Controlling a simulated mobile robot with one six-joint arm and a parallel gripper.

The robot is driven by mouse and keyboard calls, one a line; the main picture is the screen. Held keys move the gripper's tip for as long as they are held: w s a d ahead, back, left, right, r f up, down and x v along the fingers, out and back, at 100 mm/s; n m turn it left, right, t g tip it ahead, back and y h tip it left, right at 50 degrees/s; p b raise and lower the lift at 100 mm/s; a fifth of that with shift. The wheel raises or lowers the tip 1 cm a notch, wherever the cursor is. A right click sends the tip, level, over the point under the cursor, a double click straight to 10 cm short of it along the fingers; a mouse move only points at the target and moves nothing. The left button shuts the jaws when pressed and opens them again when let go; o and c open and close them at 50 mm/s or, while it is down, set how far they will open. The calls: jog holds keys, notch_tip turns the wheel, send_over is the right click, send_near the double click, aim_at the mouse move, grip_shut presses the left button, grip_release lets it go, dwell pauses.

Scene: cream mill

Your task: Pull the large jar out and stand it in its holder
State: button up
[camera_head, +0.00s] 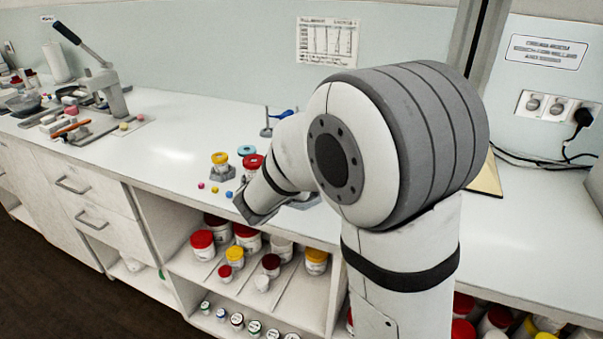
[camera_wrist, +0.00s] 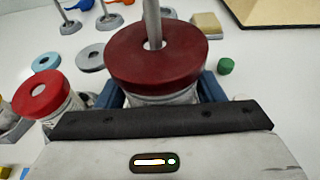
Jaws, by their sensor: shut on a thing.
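The large jar, with a dark red ring-shaped lid (camera_wrist: 120,62) and a pale body (camera_wrist: 160,98), is in the wrist view. My gripper (camera_wrist: 160,90) is shut on it, with a blue finger on each side below the lid. A grey rod (camera_wrist: 152,22) rises at the lid's central hole and appears to run into it. The jar's base is hidden by my gripper housing, so I cannot tell whether it touches anything. In the head view my arm hides the jar and most of my gripper. I cannot make out the jar's holder for certain.
A smaller red-lidded jar (camera_wrist: 40,92) stands close left of my gripper, with a blue ring (camera_wrist: 45,63) behind it. A green piece (camera_wrist: 226,66) lies to the right. A yellow-lidded jar (camera_head: 219,158) stands on the counter. Shelves below hold several jars. The counter's left middle is clear.

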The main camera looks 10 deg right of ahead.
jog(key=shift+f+b, duration=1)
jog(key=shift+f, duration=0.05)
jog(key=o, duration=1.2)
jog(key=shift+o, duration=0.3)
jog(key=shift+o, duration=1)
jog(key=shift+r+p+v, duration=0.2)
jog(key=shift+p+v, duration=0.35)
jog(key=shift+v, duration=0.85)
jog(key=shift+r+p+v, duration=0.2)
jog(key=shift+p+v, duration=0.35)
jog(key=shift+v, duration=0.85)
jog(key=shift+r+p+v, duration=0.15)
jog(key=shift+p+v, duration=0.4)
jog(key=shift+v, duration=0.9)
jog(key=shift+w+d, duration=0.15)
